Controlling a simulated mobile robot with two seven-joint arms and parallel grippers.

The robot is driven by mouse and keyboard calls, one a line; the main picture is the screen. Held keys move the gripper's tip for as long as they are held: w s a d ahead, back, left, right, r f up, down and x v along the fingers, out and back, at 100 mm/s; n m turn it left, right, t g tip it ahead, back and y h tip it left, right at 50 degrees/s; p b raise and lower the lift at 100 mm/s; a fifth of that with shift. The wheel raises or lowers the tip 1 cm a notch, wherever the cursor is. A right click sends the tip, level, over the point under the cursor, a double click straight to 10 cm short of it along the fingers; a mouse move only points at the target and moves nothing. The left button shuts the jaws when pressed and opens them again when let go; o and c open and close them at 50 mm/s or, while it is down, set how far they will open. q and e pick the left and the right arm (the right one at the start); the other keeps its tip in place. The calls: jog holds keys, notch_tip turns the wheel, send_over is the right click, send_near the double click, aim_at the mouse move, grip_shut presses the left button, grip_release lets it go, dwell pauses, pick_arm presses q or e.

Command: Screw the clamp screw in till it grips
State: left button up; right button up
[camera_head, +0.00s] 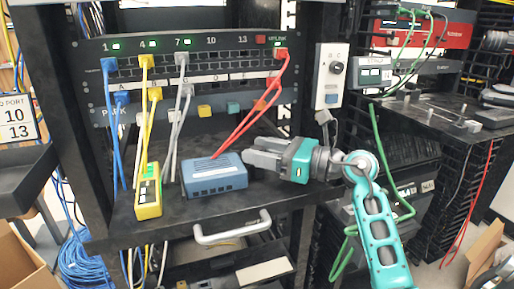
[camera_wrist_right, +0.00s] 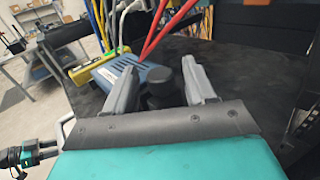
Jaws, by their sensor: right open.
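My right gripper (camera_head: 262,155) reaches in from the right over the shelf, just right of the blue box. In the right wrist view its two grey fingers (camera_wrist_right: 163,85) are apart. A black round knob (camera_wrist_right: 160,92), likely the clamp screw, stands between them with gaps on both sides. In the head view the knob cannot be made out, as the gripper covers that spot. How far it is screwed in cannot be told. A dark and teal part at the lower left of the wrist view looks like my left gripper (camera_wrist_right: 32,154); its jaws are unclear.
The blue box (camera_head: 214,177) and a yellow tester (camera_head: 148,193) sit on the black shelf (camera_head: 190,222). Red, grey, yellow and blue cables hang from the patch panel (camera_head: 210,65) behind. A white handle (camera_head: 232,231) juts from the shelf front. A knob box (camera_head: 331,76) hangs at right.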

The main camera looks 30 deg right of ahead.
jog(key=shift+w+a, duration=0.35)
jog(key=shift+w, duration=0.15)
